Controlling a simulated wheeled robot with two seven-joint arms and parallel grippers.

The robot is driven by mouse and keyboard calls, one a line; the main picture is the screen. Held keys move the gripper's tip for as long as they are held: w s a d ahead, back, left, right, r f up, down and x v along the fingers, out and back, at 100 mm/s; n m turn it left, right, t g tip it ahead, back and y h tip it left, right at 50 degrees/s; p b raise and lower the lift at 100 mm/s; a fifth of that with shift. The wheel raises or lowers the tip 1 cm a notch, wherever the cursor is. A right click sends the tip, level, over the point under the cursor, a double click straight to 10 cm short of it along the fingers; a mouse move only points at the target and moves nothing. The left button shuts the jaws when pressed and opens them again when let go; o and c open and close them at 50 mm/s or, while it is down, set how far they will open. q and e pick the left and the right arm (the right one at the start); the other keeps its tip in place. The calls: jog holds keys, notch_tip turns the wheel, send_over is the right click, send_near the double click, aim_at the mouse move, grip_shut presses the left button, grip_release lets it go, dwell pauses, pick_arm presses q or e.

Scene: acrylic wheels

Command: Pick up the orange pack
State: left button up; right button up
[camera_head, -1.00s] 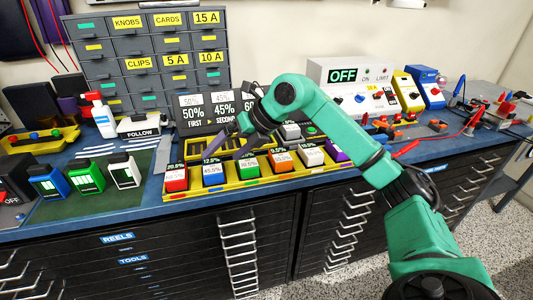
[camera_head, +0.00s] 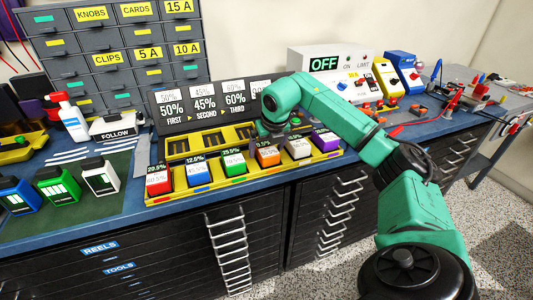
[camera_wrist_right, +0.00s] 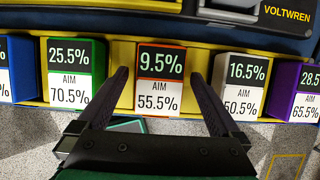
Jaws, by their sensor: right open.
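The orange pack (camera_head: 268,155) stands in the front row of the yellow tray (camera_head: 244,186), between a green pack (camera_head: 233,162) and a white pack (camera_head: 299,148). In the right wrist view the orange pack (camera_wrist_right: 161,68) has a black and white label reading 9.5% and AIM 55.5%. My right gripper (camera_wrist_right: 160,75) is open, pointing at the orange pack, with one dark finger on each side of it in that view. I cannot tell whether the fingers reach down beside it. In the head view the fingers are mostly hidden behind my wrist. My left gripper is not in view.
Red (camera_head: 159,180) and blue (camera_head: 197,172) packs stand left of the green one, a purple pack (camera_head: 325,139) at the right end. A sign (camera_head: 208,106) stands behind the tray. Three bottle-like packs stand on the green mat (camera_head: 125,180) at left.

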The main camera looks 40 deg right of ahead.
jog(key=shift+w+d+f, duration=0.1)
jog(key=shift+w+f, duration=0.1)
jog(key=shift+f, duration=0.15)
jog(key=shift+r, duration=0.1)
grip_shut()
